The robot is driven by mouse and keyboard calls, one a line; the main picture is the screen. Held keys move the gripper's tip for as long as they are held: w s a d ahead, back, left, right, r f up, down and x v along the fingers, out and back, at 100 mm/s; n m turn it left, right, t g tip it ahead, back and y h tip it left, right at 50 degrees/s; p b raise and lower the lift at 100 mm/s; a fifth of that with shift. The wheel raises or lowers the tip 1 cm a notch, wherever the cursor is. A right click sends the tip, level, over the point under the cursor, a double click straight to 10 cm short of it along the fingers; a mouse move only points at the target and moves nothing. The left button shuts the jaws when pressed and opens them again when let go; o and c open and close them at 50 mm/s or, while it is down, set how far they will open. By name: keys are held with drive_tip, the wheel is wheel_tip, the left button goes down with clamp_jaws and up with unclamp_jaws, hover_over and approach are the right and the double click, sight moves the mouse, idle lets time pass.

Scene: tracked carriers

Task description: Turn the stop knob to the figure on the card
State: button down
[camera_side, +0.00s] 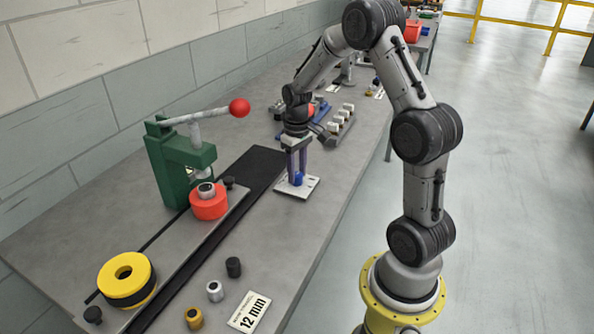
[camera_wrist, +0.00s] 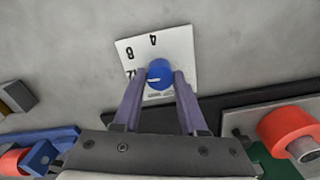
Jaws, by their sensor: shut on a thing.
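The stop knob (camera_side: 298,179) is blue and stands on a white dial plate (camera_side: 311,189) on the bench. In the wrist view the knob (camera_wrist: 160,73) sits between the two fingers of my gripper (camera_wrist: 159,80), which is shut on it. A pale mark shows on the knob's face, near its lower left. The plate (camera_wrist: 184,45) shows the figures 8 and 4, and part of a 12 at the knob's left edge; the fingers and knob hide the rest. The card (camera_side: 249,312) reads 12 mm and lies at the bench's front. In the side view my gripper (camera_side: 298,172) points straight down.
A green press (camera_side: 175,160) with a red-balled lever stands left of my gripper. A red carrier (camera_side: 209,203) and a yellow carrier (camera_side: 127,275) are along the dark track (camera_side: 190,262). Several small cylinders (camera_side: 214,291) stand near the card. A grey rack (camera_side: 340,123) is behind.

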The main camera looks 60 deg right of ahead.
sight(297, 174)
drive_tip(key=shift+r+n, duration=0.15)
drive_tip(key=shift+n, duration=0.35)
drive_tip(key=shift+c, duration=2.2)
unclamp_jaws()
wheel_tip(297, 174, up, 14)
drive_tip(key=shift+a, duration=0.1)
